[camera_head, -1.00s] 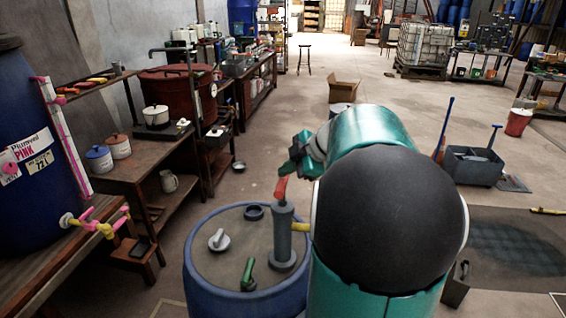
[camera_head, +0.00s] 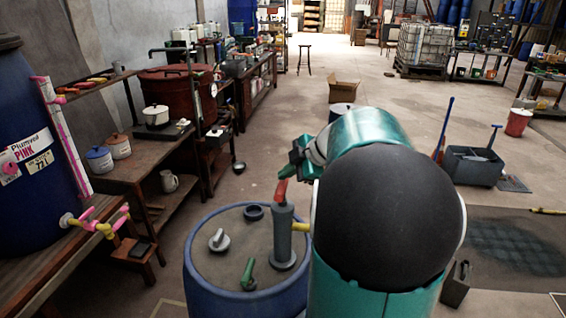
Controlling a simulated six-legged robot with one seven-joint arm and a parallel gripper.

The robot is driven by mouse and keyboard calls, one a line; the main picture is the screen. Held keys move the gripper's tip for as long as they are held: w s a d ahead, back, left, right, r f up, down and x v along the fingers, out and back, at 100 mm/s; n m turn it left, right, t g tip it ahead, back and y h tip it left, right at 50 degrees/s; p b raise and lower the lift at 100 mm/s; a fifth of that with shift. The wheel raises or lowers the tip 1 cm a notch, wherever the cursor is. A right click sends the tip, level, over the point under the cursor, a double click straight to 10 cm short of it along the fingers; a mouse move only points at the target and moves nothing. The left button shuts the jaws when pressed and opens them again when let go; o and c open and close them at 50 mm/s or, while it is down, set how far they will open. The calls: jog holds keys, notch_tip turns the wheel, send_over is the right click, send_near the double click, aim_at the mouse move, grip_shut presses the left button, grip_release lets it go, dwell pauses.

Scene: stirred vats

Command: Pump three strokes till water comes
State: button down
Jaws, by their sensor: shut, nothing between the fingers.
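The hand pump (camera_head: 283,238) is a grey upright cylinder standing on the lid of a blue drum (camera_head: 240,290). It has a red part (camera_head: 281,190) at its top and a yellow spout (camera_head: 301,227) on its right side. My gripper (camera_head: 287,172) is shut and empty, just above the red part. Whether it touches the red part I cannot tell. My teal arm with its black round joint hides the right of the drum and whatever lies under the spout. No water shows.
A grey cap (camera_head: 219,240), a dark ring (camera_head: 254,212) and a green-handled tool (camera_head: 248,273) are on the drum lid. A workbench (camera_head: 130,170) with pots stands left. A grey tote (camera_head: 473,165) stands right. The floor beyond the drum is mostly clear.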

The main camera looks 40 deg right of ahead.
jog(key=shift+f, duration=1.15)
dwell(0.8)
jog(key=shift+r, duration=3.65)
notch_tip(320, 180, up, 6)
